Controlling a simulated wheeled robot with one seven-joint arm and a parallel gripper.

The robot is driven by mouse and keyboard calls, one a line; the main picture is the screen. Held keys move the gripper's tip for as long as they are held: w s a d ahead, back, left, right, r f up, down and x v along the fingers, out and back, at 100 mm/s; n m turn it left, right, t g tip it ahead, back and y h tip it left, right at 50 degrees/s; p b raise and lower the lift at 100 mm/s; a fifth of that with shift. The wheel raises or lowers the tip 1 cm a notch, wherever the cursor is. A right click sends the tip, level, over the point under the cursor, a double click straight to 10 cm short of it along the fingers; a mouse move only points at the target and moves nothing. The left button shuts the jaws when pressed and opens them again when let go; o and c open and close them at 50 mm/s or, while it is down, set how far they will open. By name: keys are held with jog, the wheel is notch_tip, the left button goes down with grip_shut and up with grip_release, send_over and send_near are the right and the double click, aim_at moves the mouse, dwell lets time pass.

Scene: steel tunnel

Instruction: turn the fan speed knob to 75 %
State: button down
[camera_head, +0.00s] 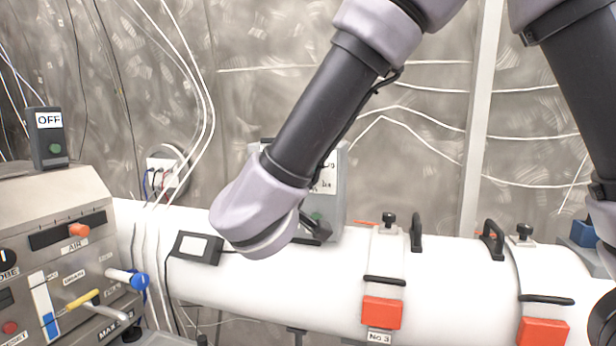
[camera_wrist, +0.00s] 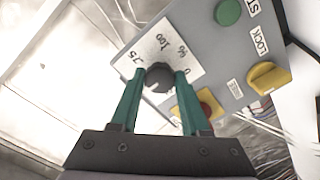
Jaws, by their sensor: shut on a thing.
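The fan speed knob (camera_wrist: 159,76) is a dark round knob on a white scale plate (camera_wrist: 163,47) with printed numbers, 75 and 100 among them. The plate is on a grey control box (camera_wrist: 215,50). My gripper (camera_wrist: 155,74) has its two green fingers on either side of the knob and is shut on it. A small light mark shows at the knob's lower edge; I cannot tell which number it points to. In the head view the grey box (camera_head: 337,190) stands behind my wrist, which hides the knob.
The box also carries a green button (camera_wrist: 228,12), a yellow LOCK knob (camera_wrist: 268,77) and a red button (camera_wrist: 207,103) close to the right finger. A white pipe (camera_head: 270,285) runs below the box. A control console (camera_head: 60,230) stands at the left.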

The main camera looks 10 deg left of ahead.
jog(key=m, duration=1.3)
jog(key=shift+f, duration=0.1)
dwell(0.3)
jog(key=shift+c, duration=1.9)
grip_release()
jog(key=s, duration=1)
jog(key=shift+s+a, duration=0.4)
jog(key=shift+a, duration=0.05)
